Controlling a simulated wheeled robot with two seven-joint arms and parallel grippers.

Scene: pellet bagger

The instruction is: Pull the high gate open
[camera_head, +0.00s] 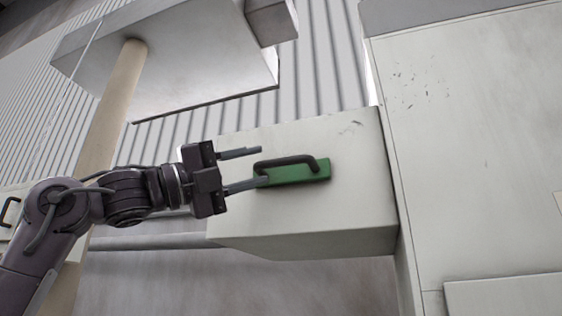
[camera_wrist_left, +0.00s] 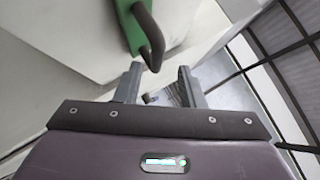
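A pale box-shaped gate (camera_head: 350,195) juts out from the left side of a large pale cabinet. A green plate (camera_head: 300,174) with a black bar handle (camera_head: 285,161) is fixed on its front face. My left gripper (camera_head: 254,167) is open, its two fingers apart at the left end of the handle. In the left wrist view the handle (camera_wrist_left: 151,38) hangs from the green plate (camera_wrist_left: 128,27), its end just beyond the gap between the fingers (camera_wrist_left: 160,80). I cannot tell whether a finger touches it. My right gripper is not in view.
A large pale cabinet (camera_head: 470,150) fills the right side. A grey box-like duct (camera_head: 190,60) hangs above left, with a tan post (camera_head: 112,110) beneath it. A horizontal pipe (camera_head: 160,241) runs below my left arm. A corrugated wall (camera_head: 315,70) stands behind.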

